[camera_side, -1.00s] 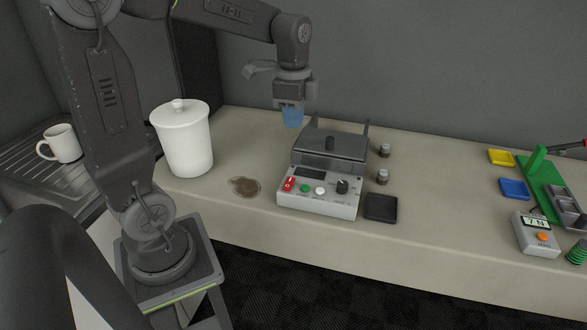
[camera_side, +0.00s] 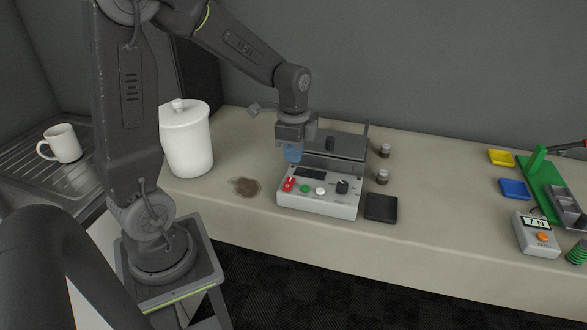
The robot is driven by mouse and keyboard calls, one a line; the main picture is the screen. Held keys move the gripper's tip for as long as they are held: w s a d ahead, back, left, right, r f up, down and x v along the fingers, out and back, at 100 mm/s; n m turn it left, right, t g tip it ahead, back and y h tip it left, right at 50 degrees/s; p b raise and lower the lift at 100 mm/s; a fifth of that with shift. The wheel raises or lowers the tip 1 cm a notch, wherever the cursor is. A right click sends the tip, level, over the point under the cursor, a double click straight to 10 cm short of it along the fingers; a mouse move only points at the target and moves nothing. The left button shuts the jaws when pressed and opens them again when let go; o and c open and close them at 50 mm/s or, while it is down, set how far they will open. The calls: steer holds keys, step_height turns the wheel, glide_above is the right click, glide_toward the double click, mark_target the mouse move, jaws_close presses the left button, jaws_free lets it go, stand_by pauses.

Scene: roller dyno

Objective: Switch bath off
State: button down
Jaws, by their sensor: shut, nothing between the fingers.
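The bath (camera_side: 346,185) is a grey-white box with a dark lid (camera_side: 338,141) at its back. Its front panel has a red switch (camera_side: 289,184) at the left, a green button (camera_side: 305,188), a white button (camera_side: 320,191), a black knob (camera_side: 342,186) and a dark display (camera_side: 310,173). My gripper (camera_side: 293,158) is shut, with blue fingertips pointing down. It is above the left part of the bath, just behind and above the red switch, and appears apart from it. It hides the left part of the lid. The switch's position is too small to tell.
A white lidded canister (camera_side: 187,140) and a brown stain (camera_side: 245,187) are left of the bath. Two small vials (camera_side: 382,176) and a black tray (camera_side: 381,207) are right of it. Farther right are yellow (camera_side: 501,157) and blue (camera_side: 514,189) trays and a meter (camera_side: 537,236). Bench between is clear.

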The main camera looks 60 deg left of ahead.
mark_target(293, 177)
steer(key=shift+f, duration=2.45)
steer(key=shift+f, duration=0.25)
steer(key=shift+r, duration=0.2)
steer(key=shift+r, duration=0.7)
step_height(293, 177, up, 14)
steer(key=w+a, duration=0.2)
steer(key=shift+f, duration=0.15)
